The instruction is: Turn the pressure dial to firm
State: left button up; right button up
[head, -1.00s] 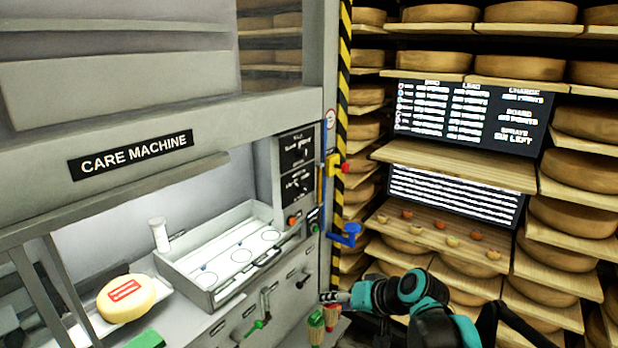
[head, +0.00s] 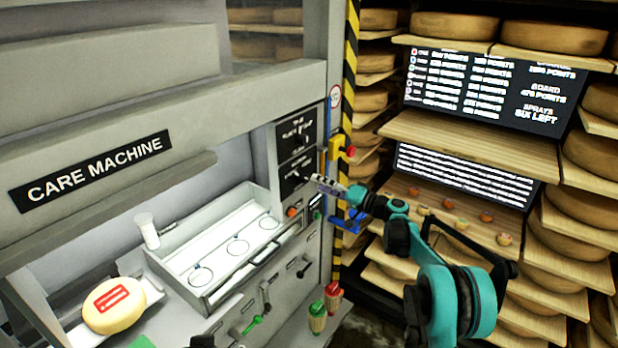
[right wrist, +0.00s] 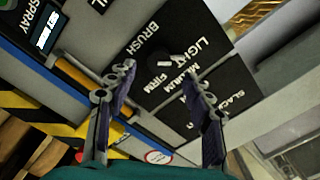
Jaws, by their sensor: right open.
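In the head view the black dial panel (head: 297,174) is on the front of the care machine (head: 95,172). My right gripper (head: 322,183) is at the panel's right side there. In the right wrist view my right gripper (right wrist: 161,76) is open and empty, its fingertips on either side of the dial and apart from it.
A yellow box with a red button (head: 350,151) and a blue lever (head: 349,220) sit close by the right gripper. A white tray (head: 215,300) juts out below the panel. A cheese wheel (head: 103,318) lies at lower left. Shelves of cheese (head: 555,38) stand at right.

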aim_at(307, 178)
jog(key=shift+x, duration=2.75)
jog(key=c, duration=1.1)
